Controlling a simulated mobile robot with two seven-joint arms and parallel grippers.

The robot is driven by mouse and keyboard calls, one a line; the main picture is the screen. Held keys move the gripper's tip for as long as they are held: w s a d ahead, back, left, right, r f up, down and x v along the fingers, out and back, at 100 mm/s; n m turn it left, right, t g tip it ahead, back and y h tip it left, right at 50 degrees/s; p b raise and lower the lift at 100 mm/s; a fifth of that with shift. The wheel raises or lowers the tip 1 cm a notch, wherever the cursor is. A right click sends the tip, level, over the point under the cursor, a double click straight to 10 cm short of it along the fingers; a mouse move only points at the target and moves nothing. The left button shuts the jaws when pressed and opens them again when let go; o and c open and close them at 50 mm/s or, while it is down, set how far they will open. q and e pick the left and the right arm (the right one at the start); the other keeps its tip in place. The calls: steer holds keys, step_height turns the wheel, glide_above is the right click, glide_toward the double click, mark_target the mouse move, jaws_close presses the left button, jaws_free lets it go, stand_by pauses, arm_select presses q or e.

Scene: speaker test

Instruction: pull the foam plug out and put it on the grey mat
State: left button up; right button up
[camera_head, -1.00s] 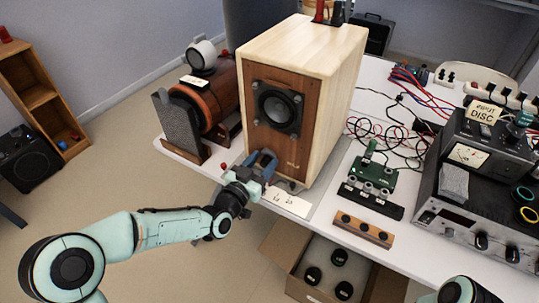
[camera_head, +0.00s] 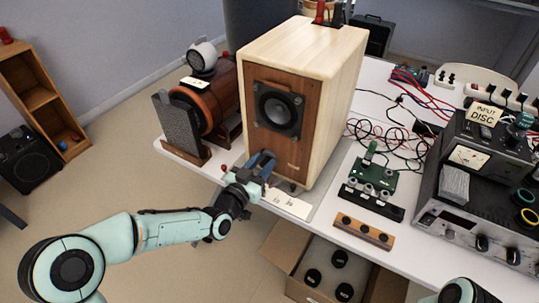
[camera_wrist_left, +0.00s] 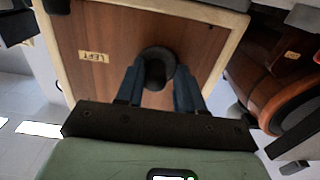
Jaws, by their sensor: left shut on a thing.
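The wooden speaker (camera_head: 312,70) stands on the white table, its brown front facing me. My left gripper (camera_head: 262,166) is at the lower part of that front, below the round driver. In the left wrist view the blue fingers of my left gripper (camera_wrist_left: 158,88) are shut on the dark, rounded foam plug (camera_wrist_left: 156,62), against the brown front. I cannot tell how far the plug sits in its hole. The head view hides the plug behind the fingers. A grey mat (camera_head: 329,192) seems to lie beside the speaker. My right gripper is out of view.
A white label card (camera_head: 286,203) lies just right of my left gripper. A green circuit board (camera_head: 372,178) and a wooden strip with knobs (camera_head: 363,233) are further right. A brown cylinder (camera_head: 222,98) stands left of the speaker. An open cardboard box (camera_head: 283,246) is below the table edge.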

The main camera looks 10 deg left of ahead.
arm_select(q)
steer(key=shift+s+d, duration=0.15)
steer(key=shift+p+v, duration=0.9)
steer(key=shift+v, duration=2.95)
jaws_close()
